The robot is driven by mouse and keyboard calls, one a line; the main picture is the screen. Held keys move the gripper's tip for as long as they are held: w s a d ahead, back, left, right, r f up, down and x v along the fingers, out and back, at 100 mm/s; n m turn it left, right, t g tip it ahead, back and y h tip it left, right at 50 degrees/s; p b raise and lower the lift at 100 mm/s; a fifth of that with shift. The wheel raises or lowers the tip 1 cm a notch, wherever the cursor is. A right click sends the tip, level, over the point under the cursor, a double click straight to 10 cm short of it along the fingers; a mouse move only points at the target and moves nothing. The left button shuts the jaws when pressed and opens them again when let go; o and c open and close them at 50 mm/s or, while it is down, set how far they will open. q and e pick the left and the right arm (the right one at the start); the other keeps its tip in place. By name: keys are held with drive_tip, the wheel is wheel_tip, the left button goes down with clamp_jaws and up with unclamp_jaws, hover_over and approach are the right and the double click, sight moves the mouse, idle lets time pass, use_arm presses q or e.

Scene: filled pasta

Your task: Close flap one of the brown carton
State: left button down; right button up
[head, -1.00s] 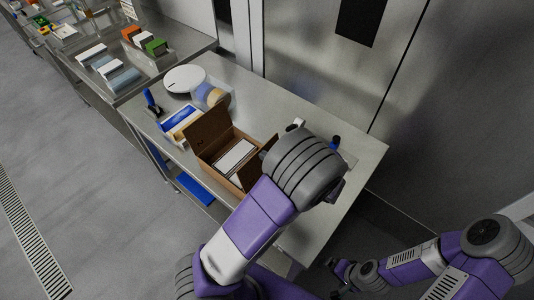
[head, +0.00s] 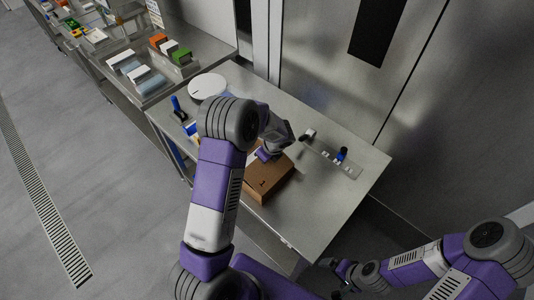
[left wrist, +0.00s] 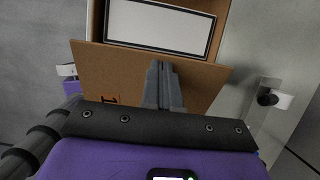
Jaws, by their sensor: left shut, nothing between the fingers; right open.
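The brown carton (head: 256,190) stands on the steel table, partly hidden behind my left arm in the head view. Beyond the flap's edge in that view, a white black-edged item (left wrist: 160,25) lies inside the carton. My left gripper (left wrist: 161,68) is shut and empty, its fingers over the flap; I cannot tell whether they touch. My right gripper (head: 343,276) is open and empty, low beside the table, away from the carton.
A white round lid or plate (head: 207,85) and a blue-handled item (head: 178,106) are at the table's far left. A strip with small items (head: 332,158) lies right of the carton. Another steel table (head: 140,78) holds several boxes.

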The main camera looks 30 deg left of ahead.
use_arm(q)
drive_tip(key=shift+x, duration=0.9)
drive_tip(key=shift+a+f+b, duration=0.4)
drive_tip(key=shift+f+b, duration=0.1)
drive_tip(key=shift+a+f+b, duration=0.3)
drive_tip(key=shift+f+b, duration=0.05)
drive_tip(key=shift+f, duration=0.25)
